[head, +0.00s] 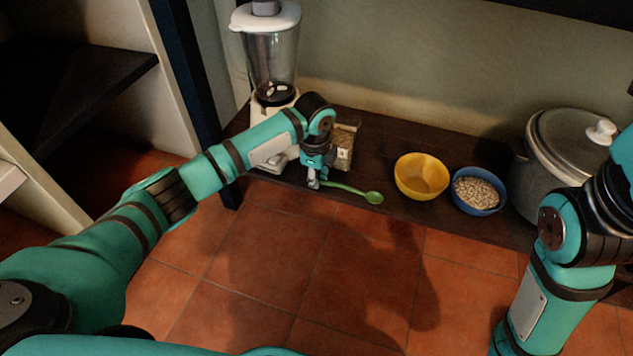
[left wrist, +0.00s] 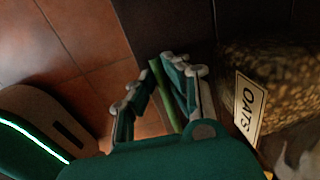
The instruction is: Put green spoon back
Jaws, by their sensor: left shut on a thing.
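The green spoon (head: 352,190) shows in the head view near the front edge of the dark wooden shelf, its bowl end pointing right. My left gripper (head: 314,181) is shut on the spoon's handle end. In the left wrist view the green handle (left wrist: 164,92) lies between the two fingers of my left gripper (left wrist: 160,95). Whether the spoon touches the shelf I cannot tell. My right arm shows at the right edge of the head view, but its gripper is out of view.
The oats container (head: 344,145) stands just behind my left gripper; its label shows in the left wrist view (left wrist: 248,106). A blender (head: 271,60) stands behind left. A yellow bowl (head: 421,177), a blue bowl of oats (head: 478,191) and a lidded pot (head: 560,150) stand to the right.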

